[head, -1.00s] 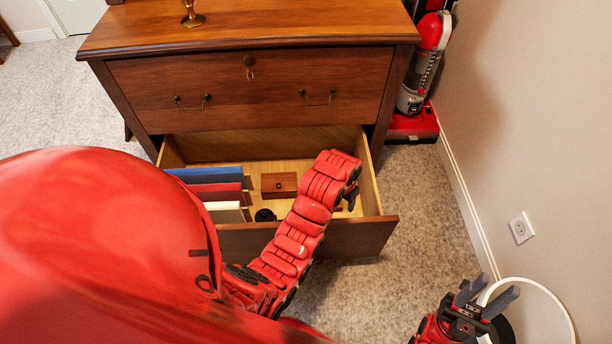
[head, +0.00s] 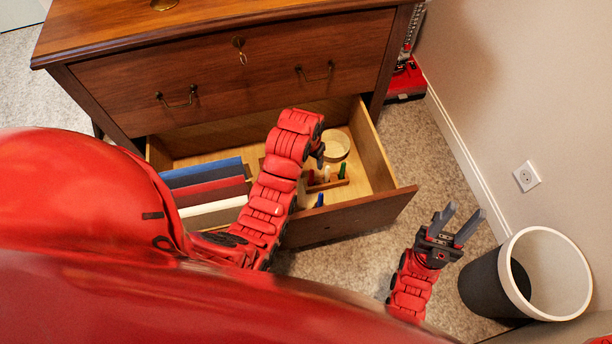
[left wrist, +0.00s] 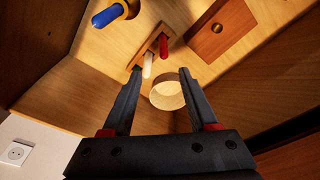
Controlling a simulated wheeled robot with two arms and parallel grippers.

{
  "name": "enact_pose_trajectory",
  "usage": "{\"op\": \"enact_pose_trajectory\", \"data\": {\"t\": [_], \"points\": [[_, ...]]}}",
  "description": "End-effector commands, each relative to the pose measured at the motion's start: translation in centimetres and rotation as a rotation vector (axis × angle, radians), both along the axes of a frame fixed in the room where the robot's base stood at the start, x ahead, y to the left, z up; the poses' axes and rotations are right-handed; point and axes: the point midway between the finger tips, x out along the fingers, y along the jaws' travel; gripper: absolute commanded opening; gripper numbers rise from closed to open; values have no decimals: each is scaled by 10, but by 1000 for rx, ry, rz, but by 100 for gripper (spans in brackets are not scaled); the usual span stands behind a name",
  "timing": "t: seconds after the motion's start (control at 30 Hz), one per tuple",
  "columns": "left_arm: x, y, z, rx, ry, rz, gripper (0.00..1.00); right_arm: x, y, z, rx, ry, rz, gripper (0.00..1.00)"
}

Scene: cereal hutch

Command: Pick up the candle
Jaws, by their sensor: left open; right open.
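A short, round, cream-coloured cylinder (head: 336,146) stands in the open drawer, near its back right corner. It may be the candle, but I cannot tell for sure. In the left wrist view the cylinder (left wrist: 167,101) shows between and beyond the two fingers, apart from them. My left gripper (head: 319,154) reaches down over the drawer, just left of the cylinder; its open, empty fingers show in the left wrist view (left wrist: 161,73). My right gripper (head: 459,223) is open and empty, right of the drawer.
The drawer (head: 352,219) also holds a wooden rack with green, white and red sticks (head: 327,183), a blue-tipped item (head: 319,200) and upright folders (head: 205,186). A wooden box (left wrist: 217,28) shows in the wrist view. A bin (head: 492,285) stands by the wall.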

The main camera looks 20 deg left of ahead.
Motion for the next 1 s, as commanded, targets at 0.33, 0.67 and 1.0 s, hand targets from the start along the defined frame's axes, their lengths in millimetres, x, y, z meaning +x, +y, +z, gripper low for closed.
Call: {"op": "enact_pose_trajectory", "data": {"t": [0.33,0.67,1.0], "points": [[12,-2,-81,0,0,0,59,0,0,-28,0,0,0,41],[16,0,-106,0,-2,1,59,-1,0,-37,-8,-6,0,41],[24,4,-147,0,0,0,59,-5,-1,-53,-39,-31,-5,41]]}}
